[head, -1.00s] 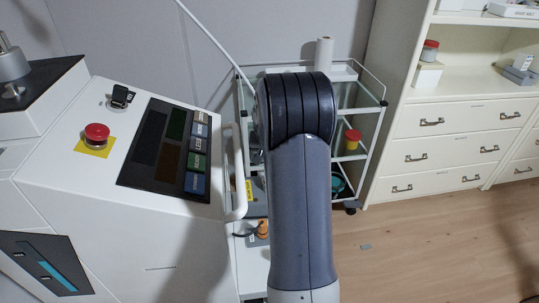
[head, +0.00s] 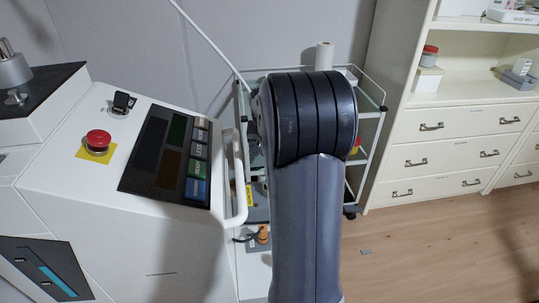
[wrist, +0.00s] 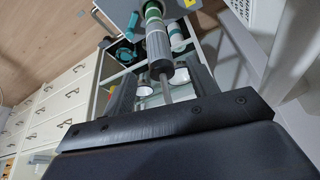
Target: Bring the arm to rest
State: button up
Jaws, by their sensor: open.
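My arm (head: 306,200) stands upright in the middle of the head view, its dark ringed joint at the top. It hides part of the trolley behind it. My gripper is not visible in the head view. In the wrist view my gripper (wrist: 162,86) has its two dark fingers spread apart. A grey cylinder (wrist: 158,50) with a thin rod shows in the gap between them in the picture. I cannot tell how far beyond the fingers it is, and no grip on it is visible.
A white console (head: 60,170) with a red button (head: 97,142) stands close on the left of my arm. A glass-shelved trolley (head: 372,112) is behind the arm. White drawers (head: 440,145) stand at the right. The wooden floor (head: 430,250) at lower right is mostly clear.

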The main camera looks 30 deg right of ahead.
jog(key=v, duration=0.2)
jog(key=shift+s+a+r, duration=0.1)
jog(key=shift+s+r, duration=0.05)
jog(key=shift+r, duration=0.25)
jog(key=x, duration=1)
jog(key=shift+f+b, duration=0.25)
jog(key=shift+b, duration=0.05)
jog(key=shift+f, duration=0.2)
jog(key=shift+n, duration=0.4)
